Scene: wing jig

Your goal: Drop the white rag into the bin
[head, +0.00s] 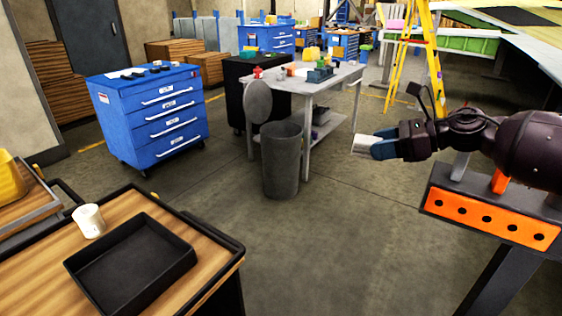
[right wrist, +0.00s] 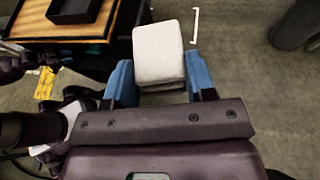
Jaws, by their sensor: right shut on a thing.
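The white rag (head: 362,144) is a small folded pad in the blue fingers of my right gripper (head: 378,147). In the right wrist view the rag (right wrist: 158,52) sits between the two blue fingers of the gripper (right wrist: 160,82), which is shut on it. The bin (head: 282,165) is a tall grey cylinder on the floor, open at the top, with a round grey disc at its upper left. The rag is held in the air to the right of the bin in the head view, apart from it.
A grey work table (head: 330,84) stands close behind the bin. A blue drawer cabinet (head: 125,118) stands to the left. A wooden-topped cart holds a black tray (head: 130,265) and a white cup (head: 88,220) at the front left. Open floor lies in the middle.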

